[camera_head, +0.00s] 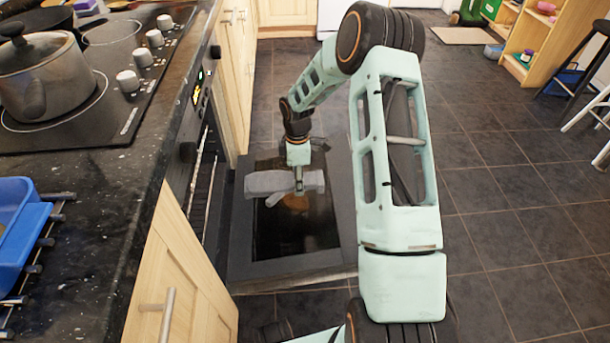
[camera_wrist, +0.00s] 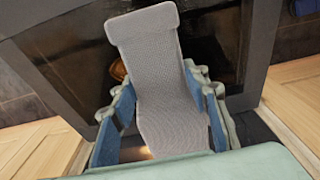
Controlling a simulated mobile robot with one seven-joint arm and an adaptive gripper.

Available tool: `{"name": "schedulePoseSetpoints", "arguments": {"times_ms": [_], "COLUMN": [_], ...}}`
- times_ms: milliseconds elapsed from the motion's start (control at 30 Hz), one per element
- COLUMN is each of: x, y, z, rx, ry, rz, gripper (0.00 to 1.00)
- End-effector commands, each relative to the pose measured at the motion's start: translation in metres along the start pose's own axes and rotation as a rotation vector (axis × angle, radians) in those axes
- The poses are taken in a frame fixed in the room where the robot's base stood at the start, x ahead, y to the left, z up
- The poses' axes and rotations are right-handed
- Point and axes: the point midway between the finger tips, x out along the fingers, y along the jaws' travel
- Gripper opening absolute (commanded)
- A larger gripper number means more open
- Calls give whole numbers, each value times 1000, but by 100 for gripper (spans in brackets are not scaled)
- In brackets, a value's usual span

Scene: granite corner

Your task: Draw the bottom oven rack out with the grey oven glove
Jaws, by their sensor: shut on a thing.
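My gripper (camera_head: 299,184) is shut on the grey oven glove (camera_head: 266,183) and holds it over the lowered oven door (camera_head: 330,262). In the wrist view the knitted glove (camera_wrist: 158,70) lies between my gripper's blue-padded fingers (camera_wrist: 160,105), its wide cuff end pointing away. The oven (camera_head: 207,165) stands left of the glove, its opening seen at a steep angle. Thin light bars show in the opening, but I cannot tell which is the bottom rack. The glove appears apart from them.
A pot (camera_head: 45,75) stands on the hob (camera_head: 100,115) above the oven. Wooden cupboards flank the oven.

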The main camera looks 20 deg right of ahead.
Motion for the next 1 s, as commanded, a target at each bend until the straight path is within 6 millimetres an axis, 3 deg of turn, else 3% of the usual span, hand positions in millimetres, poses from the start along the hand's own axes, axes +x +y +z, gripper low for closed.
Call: {"name": "schedulePoseSetpoints", "arguments": {"times_ms": [1000], "x": [20], "y": [0], "z": [-115], "rx": [0], "ry": [1], "rz": [0], "gripper": [13]}}
